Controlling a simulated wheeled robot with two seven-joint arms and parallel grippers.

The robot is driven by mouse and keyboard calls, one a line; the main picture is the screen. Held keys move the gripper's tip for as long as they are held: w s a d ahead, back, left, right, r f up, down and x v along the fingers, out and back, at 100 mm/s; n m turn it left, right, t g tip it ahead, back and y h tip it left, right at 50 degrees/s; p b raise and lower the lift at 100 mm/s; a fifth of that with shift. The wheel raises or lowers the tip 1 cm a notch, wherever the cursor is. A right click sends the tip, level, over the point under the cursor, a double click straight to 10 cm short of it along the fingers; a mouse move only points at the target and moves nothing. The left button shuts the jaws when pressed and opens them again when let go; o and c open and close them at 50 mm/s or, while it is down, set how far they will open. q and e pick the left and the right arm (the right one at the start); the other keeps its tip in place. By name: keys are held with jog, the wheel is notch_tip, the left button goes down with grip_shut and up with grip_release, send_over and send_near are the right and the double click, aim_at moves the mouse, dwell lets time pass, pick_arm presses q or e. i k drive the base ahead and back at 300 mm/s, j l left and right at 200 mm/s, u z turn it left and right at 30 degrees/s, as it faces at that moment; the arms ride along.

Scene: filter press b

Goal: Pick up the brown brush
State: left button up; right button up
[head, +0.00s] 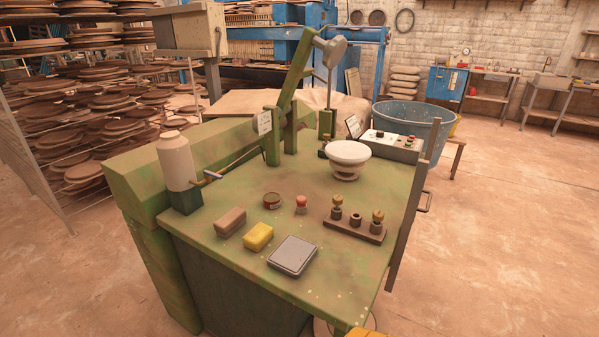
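A brown block-shaped object (231,221), which looks like the brown brush, lies flat on the left front part of the green work table (215,258). It is left of a yellow sponge-like block (258,236), with a small gap between them. Nothing touches or covers the brush from above.
A grey flat scale-like plate (293,255) lies near the front edge. Behind are a round tin (272,200), a small red-topped item (301,204) and a wooden block with fittings (354,229). A pale bottle (176,162) stands left; a white bowl (349,152) stands farther back.

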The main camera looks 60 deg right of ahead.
aim_at(227, 225)
jog(key=i+z, duration=0.2)
jog(key=z, duration=0.3)
jog(key=i+z, duration=0.25)
jog(key=z, duration=0.25)
jog(key=i+j+z, duration=0.1)
jog(key=z, duration=0.35)
jog(key=i+j+z, duration=0.25)
jog(key=z, duration=0.25)
jog(key=i+j+z, duration=0.2)
jog(key=z, duration=0.3)
